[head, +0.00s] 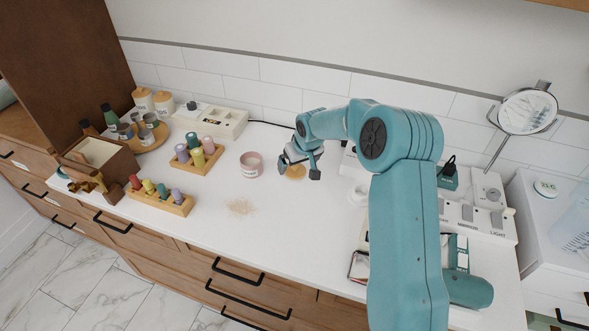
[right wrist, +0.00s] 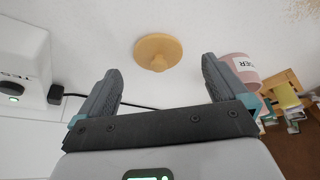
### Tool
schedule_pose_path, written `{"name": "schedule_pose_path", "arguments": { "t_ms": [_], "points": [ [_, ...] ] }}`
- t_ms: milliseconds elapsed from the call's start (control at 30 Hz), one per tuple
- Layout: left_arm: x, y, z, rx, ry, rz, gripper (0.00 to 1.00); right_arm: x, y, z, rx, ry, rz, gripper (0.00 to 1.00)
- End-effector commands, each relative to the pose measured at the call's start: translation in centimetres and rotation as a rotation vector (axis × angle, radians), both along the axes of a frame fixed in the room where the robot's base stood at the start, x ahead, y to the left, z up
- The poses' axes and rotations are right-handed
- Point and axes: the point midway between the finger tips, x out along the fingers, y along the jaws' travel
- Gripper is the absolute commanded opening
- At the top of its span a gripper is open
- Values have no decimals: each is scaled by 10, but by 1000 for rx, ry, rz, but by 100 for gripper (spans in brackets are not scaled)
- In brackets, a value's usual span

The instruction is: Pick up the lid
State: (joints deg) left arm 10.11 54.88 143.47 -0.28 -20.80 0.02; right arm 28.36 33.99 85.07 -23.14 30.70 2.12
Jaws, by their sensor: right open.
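A round tan wooden lid (head: 295,172) with a small knob lies on the white counter. In the right wrist view the lid (right wrist: 158,51) is ahead of the fingers, between their lines, and apart from both. My right gripper (head: 300,168) is open and empty, close above the lid and partly covering it in the head view. A pink labelled jar (head: 251,165) stands open just left of the lid. The jar also shows beside one finger of my right gripper (right wrist: 161,88) in the right wrist view. My left gripper is not in view.
Two wooden racks of coloured bottles (head: 196,155) stand left of the jar. A white box (head: 208,118) is behind them against the tiles. A white panel with sockets (head: 480,215) and a round mirror (head: 527,111) are right. The counter (head: 290,220) in front is mostly clear, with a powdery patch.

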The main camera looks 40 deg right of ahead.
Motion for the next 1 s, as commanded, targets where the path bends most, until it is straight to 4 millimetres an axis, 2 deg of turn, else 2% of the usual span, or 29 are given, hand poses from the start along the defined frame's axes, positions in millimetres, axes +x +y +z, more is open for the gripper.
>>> {"name": "schedule_pose_path", "arguments": {
  "t_ms": [100, 200, 500, 667, 700, 1000],
  "points": [
    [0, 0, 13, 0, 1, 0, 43, 7, -2, -17, 2, 5, -1, 100],
    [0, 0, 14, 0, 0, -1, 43, 13, -4, -30, 1, 3, -1, 100],
    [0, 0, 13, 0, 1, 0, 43, 16, -6, -37, 1, 0, -1, 100],
    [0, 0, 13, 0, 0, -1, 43, 15, -6, -37, 2, 1, -1, 48],
    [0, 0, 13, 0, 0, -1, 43, 15, -5, -37, 2, 1, -1, 42],
    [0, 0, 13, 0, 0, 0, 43, 15, -6, -35, 0, 0, -1, 42]
  ]
}}
